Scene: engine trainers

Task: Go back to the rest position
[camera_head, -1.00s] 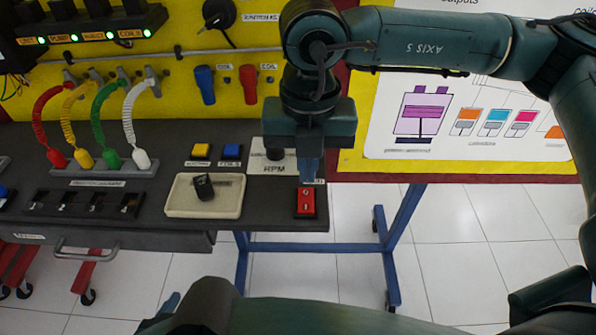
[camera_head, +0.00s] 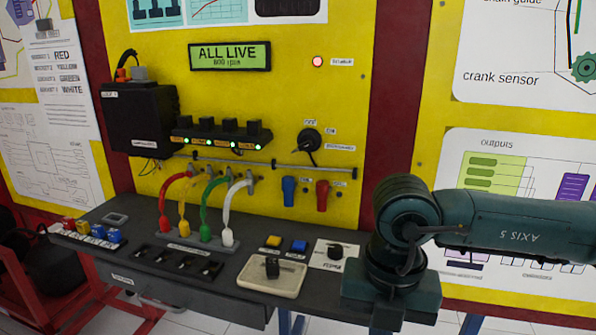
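My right arm comes in from the right, with its wrist above the right end of the dark bench (camera_head: 155,268). The body of my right gripper shows at the lower right, but its fingertips are cut off or hidden below the picture, so I cannot tell how they stand. The gripper body covers the bench's right end, where the red switch was visible before. My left gripper is not in view.
A yellow panel (camera_head: 290,110) stands behind the bench with a display (camera_head: 229,56) reading "ALL LIVE". Red, yellow, green (camera_head: 206,236) and white leads stand on the bench. A pale tray (camera_head: 250,280) holds a small black object (camera_head: 272,267). A black knob (camera_head: 335,252) is left of my gripper.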

